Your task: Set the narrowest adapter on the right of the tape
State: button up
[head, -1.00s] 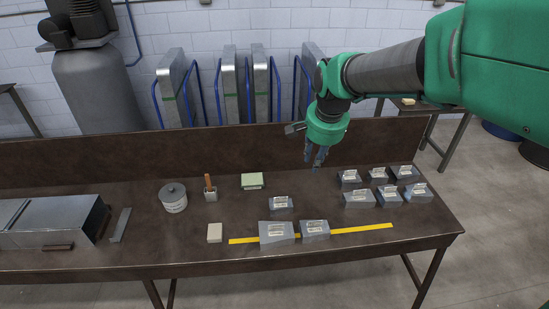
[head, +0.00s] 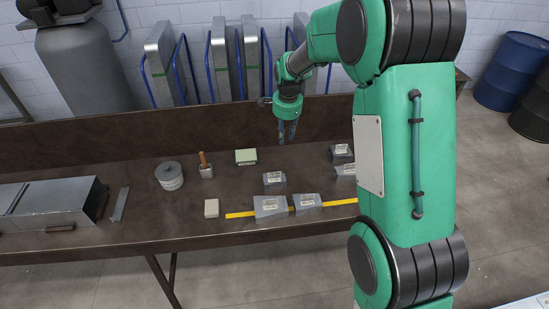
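The yellow tape (head: 341,202) runs along the front of the brown bench. Two grey labelled adapters, a wider one (head: 270,207) and a smaller one (head: 307,202), sit side by side over its left and middle part. Another small grey adapter (head: 274,182) stands alone just behind them. More grey adapters (head: 341,153) (head: 346,170) show at the right, partly hidden by my arm. I cannot tell which is narrowest. My gripper (head: 287,140) hangs above the back of the bench, behind the lone adapter, fingers down, apart and empty. The tape's right end is hidden by my arm.
A metal duct (head: 50,203) lies farther left. A raised back panel (head: 130,139) edges the bench.

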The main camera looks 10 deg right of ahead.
jog(key=w+a+f+m+p, duration=0.15)
jog(key=w+f, duration=0.35)
jog(key=f, duration=0.5)
jog(key=m+g+p, duration=0.2)
jog(key=m, duration=0.1)
send_over(275, 179)
jog(key=w, duration=0.1)
jog(key=f, duration=1)
jog(key=shift+w+f, duration=0.2)
jog(key=shift+f, duration=0.1)
jog(key=shift+w+f, duration=0.1)
jog(key=shift+f, duration=0.45)
jog(key=shift+f+b, duration=1.75)
jog(key=shift+f, duration=2.75)
jog(key=shift+c, duration=0.5)
grip_shut()
